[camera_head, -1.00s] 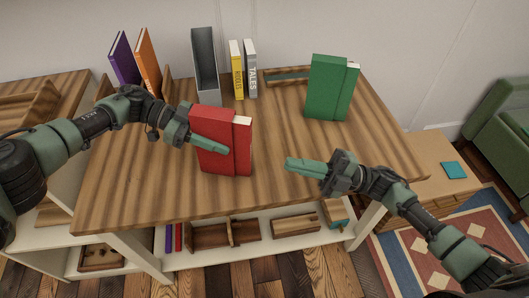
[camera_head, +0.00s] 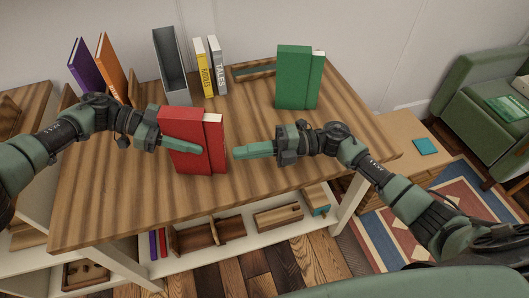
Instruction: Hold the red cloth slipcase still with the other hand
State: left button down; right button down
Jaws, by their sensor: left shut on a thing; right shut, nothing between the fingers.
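The red cloth slipcase (camera_head: 180,122) stands upright on the wooden table. A red book (camera_head: 214,133) with a pale top edge sticks out of its right side. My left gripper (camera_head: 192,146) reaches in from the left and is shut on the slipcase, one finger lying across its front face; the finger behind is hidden. My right gripper (camera_head: 240,153) is shut and empty. It points left, its tips a small gap to the right of the red book.
A green slipcase (camera_head: 292,80) with a green book stands at the back right of the table (camera_head: 345,115). A grey holder (camera_head: 170,68), yellow book (camera_head: 204,68) and grey book (camera_head: 218,66) stand at the back. Purple and orange books stand back left. The front right tabletop is clear.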

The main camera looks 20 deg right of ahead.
aim_at(224, 148)
jog(key=shift+w+a, duration=0.55)
jog(key=shift+w, duration=0.2)
jog(key=shift+w+a, duration=0.45)
jog(key=shift+w, duration=0.15)
jog(key=shift+a, duration=0.1)
